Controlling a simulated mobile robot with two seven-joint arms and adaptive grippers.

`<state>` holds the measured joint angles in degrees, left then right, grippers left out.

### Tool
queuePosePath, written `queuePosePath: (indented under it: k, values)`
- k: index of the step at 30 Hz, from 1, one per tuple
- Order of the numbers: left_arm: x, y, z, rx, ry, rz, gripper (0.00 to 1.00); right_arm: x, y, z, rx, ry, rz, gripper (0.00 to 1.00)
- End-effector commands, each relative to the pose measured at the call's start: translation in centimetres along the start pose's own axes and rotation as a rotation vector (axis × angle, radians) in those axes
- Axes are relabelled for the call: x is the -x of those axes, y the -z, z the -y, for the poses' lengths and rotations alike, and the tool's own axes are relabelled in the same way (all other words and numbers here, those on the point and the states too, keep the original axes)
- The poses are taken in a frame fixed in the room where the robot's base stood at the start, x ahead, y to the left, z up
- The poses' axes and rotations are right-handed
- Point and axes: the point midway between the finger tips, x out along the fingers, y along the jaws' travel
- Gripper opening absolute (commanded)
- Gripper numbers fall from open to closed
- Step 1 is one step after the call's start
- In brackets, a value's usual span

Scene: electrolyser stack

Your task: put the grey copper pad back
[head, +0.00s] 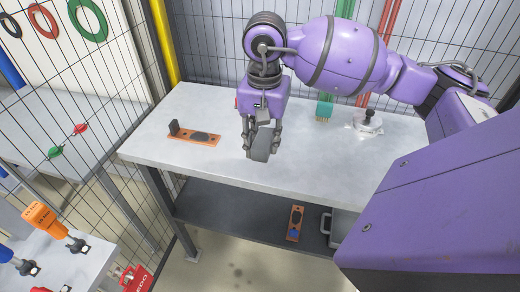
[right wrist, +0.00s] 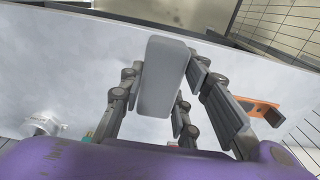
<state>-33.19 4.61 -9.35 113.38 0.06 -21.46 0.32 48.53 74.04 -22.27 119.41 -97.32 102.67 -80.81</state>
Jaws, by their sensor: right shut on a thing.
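The grey pad (head: 261,145) is a smooth block with rounded corners, held between the fingers of my right gripper (head: 262,132). It hangs tilted above the grey table, apart from its top as far as I can tell. In the right wrist view the pad (right wrist: 163,78) stands out between the fingers (right wrist: 160,105). An orange-copper plate (head: 183,136) lies on the table to the left of the gripper. It has a dark upright piece at its left end and a dark oval spot. My left gripper is not in view.
The table top (head: 300,165) around the gripper is mostly clear. A teal block (head: 324,110) and a silver fixture with a black knob (head: 368,122) stand at the back right. The lower shelf holds another orange plate (head: 296,222) with a blue spot. Mesh fencing runs behind and left.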

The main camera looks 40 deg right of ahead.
Motion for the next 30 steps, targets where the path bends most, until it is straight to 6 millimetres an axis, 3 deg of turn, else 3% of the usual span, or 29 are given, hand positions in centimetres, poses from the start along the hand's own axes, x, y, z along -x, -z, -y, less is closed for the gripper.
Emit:
queuePosePath:
  k: [3,11,17,24,30]
  values:
    - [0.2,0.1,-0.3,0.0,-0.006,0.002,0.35,-1.7,2.4,1.1,-0.002,0.001,0.004,0.0]
    - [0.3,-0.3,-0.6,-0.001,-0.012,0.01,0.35,-5.6,5.3,2.3,0.0,0.001,0.001,0.0]
    - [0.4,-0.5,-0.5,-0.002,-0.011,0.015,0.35,-6.7,6.1,2.6,0.001,0.0,0.001,0.0]
    - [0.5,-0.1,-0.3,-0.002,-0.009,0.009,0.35,-9.7,6.2,2.6,0.002,0.0,0.0,0.0]
    - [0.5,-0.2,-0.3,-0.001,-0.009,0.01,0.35,-9.8,6.2,2.6,0.003,0.0,-0.001,0.0]
